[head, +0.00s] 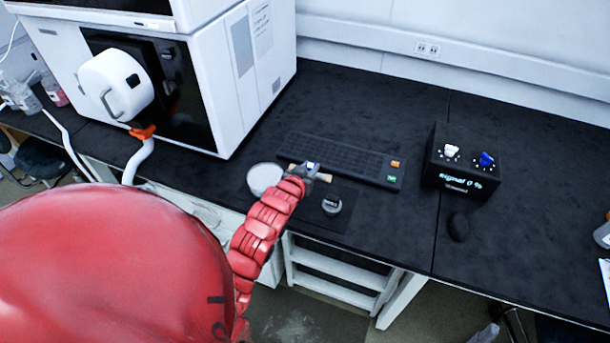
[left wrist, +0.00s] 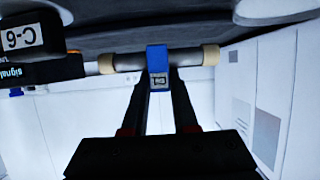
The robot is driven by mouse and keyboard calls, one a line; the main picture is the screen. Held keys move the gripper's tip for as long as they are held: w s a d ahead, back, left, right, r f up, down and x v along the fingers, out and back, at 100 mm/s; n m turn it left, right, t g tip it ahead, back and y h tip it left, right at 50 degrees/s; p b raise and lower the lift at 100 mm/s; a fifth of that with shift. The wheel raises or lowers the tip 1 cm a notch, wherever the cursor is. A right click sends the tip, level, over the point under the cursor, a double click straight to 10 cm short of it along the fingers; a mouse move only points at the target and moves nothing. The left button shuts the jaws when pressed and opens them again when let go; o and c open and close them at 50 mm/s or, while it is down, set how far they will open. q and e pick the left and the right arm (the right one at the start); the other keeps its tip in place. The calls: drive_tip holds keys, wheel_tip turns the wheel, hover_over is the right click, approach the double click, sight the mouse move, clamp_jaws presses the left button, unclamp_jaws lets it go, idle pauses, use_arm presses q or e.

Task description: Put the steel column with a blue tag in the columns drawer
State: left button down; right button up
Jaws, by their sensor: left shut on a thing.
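The steel column with a blue tag (left wrist: 157,68) lies across my left gripper (left wrist: 158,85) in the left wrist view. It has a grey tube and cream ends, and the small label on the tag is hard to read. My left gripper is shut on it at the tag. In the head view, the left gripper (head: 305,173) holds the column (head: 325,177) close over the dark bench, by the keyboard's front edge. I cannot tell whether the column touches the bench. No drawer is clearly marked as the columns drawer. My right gripper is not in view.
A keyboard (head: 335,156) lies behind the gripper. A pale round dish (head: 264,178) and a small round grey piece (head: 331,204) are beside it. A black signal box (head: 462,165) stands right, a large white instrument (head: 240,70) left. White frames (head: 335,265) show below the bench.

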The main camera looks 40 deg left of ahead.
use_arm(q)
wheel_tip(320, 180, down, 2)
drive_tip(key=shift+a+f, duration=0.1)
drive_tip(key=shift+f+p, duration=0.5)
drive_tip(key=shift+f, duration=1.4)
drive_tip(key=shift+f, duration=0.15)
drive_tip(key=c, duration=0.7)
unclamp_jaws()
